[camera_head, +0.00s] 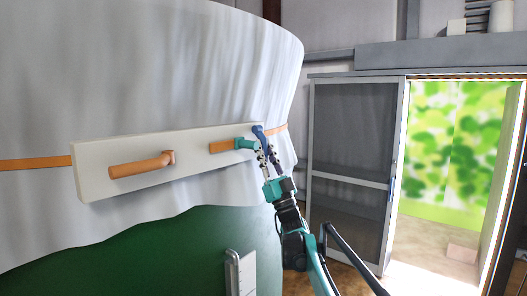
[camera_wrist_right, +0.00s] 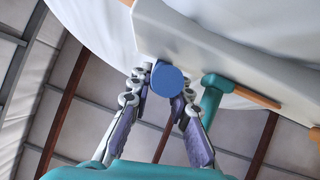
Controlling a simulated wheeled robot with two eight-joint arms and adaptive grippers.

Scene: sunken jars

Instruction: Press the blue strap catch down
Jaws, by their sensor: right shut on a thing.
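The blue strap catch (camera_head: 259,134) sits at the right end of a pale board on the large covered tank, and its upper part leans up from the board. My right gripper (camera_head: 266,155) reaches up to it from below. In the right wrist view the catch's round blue end (camera_wrist_right: 167,77) lies between the fingers of my right gripper (camera_wrist_right: 162,92), which is shut on it. The fingers hide part of the catch's lower side in the head view. My left gripper is not in view.
The pale board (camera_head: 195,158) also carries an orange handle (camera_head: 140,166) at left and a teal piece with an orange bar (camera_head: 222,146) close beside my right gripper. An orange strap (camera_head: 35,164) runs around the white cover. A dark-panelled door (camera_head: 350,130) stands right.

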